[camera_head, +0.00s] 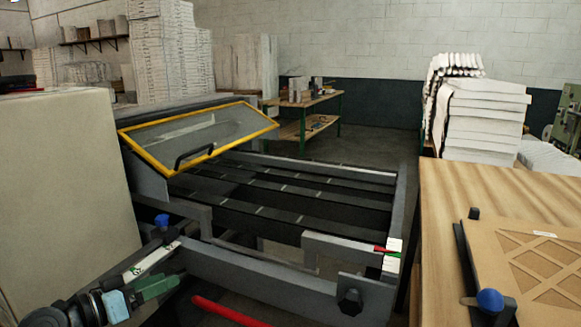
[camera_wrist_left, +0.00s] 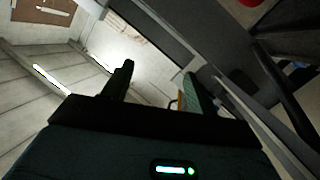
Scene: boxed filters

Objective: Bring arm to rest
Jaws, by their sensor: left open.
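My left gripper (camera_head: 178,263) is in the lower left of the head view, beside the near-left part of the grey machine frame (camera_head: 250,272). Its two fingers are apart, with nothing visible between them. In the left wrist view the gripper (camera_wrist_left: 160,84) shows a dark finger on the left and a green-tinted finger on the right, with a gap between them. My right gripper is out of view.
A conveyor with black belts (camera_head: 270,195) and a yellow-framed guard (camera_head: 200,135) stands ahead. A large beige box (camera_head: 65,190) is at left. A wooden table (camera_head: 450,195) at right bears a cardboard-framed filter (camera_head: 540,265). White stacks (camera_head: 480,115) stand behind.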

